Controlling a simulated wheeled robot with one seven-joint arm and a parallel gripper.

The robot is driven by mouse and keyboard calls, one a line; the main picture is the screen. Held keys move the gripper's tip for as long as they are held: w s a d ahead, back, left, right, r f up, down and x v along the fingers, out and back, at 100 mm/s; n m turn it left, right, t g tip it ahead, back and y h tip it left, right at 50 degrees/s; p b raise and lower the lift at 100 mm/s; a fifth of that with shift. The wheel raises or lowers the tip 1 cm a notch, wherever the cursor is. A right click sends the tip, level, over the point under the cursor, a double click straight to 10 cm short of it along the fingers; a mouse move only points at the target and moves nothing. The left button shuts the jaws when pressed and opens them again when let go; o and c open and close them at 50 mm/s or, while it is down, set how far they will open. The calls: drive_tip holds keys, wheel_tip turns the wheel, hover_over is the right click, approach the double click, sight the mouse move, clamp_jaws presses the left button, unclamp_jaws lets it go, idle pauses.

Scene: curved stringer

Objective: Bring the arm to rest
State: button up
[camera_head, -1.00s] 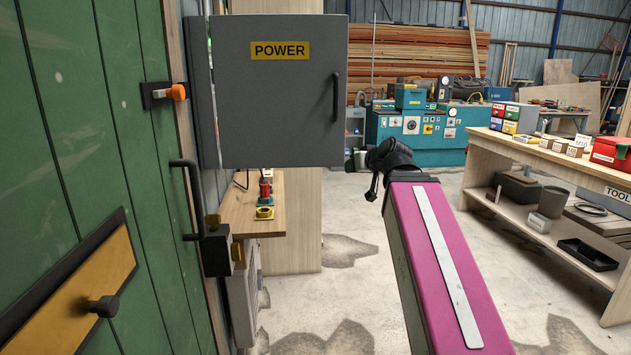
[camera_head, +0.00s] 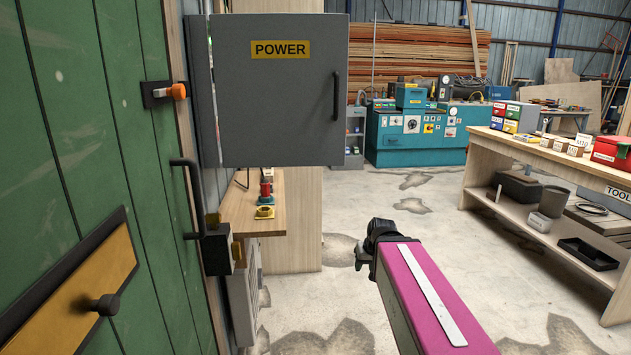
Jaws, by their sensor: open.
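My arm, with its pink upper face and pale strip, reaches in from the lower right in the head view. My gripper (camera_head: 362,258) is the small dark shape at its far end, jutting to the left over the concrete floor. Its fingers are small and partly hidden by the wrist. I see nothing held in it, and it is clear of the cabinet, the shelf and the bench.
A grey POWER cabinet (camera_head: 278,110) hangs at upper left beside a green door (camera_head: 90,150) with a black handle (camera_head: 190,200). A small wooden shelf (camera_head: 240,215) sits below it. A tool bench (camera_head: 560,165) stands right, a teal machine (camera_head: 420,140) behind. The middle floor is free.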

drive_tip(key=s+d+f+g+h, duration=0.1)
drive_tip(key=s+f+g, duration=0.1)
drive_tip(key=f, duration=0.4)
drive_tip(key=s+d+f+m+g+h, duration=0.1)
drive_tip(key=s+f, duration=0.4)
drive_tip(key=f, duration=0.1)
drive_tip(key=shift+s+d+f+g, duration=0.2)
drive_tip(key=shift+d+f+g, duration=0.05)
drive_tip(key=shift+g, duration=0.15)
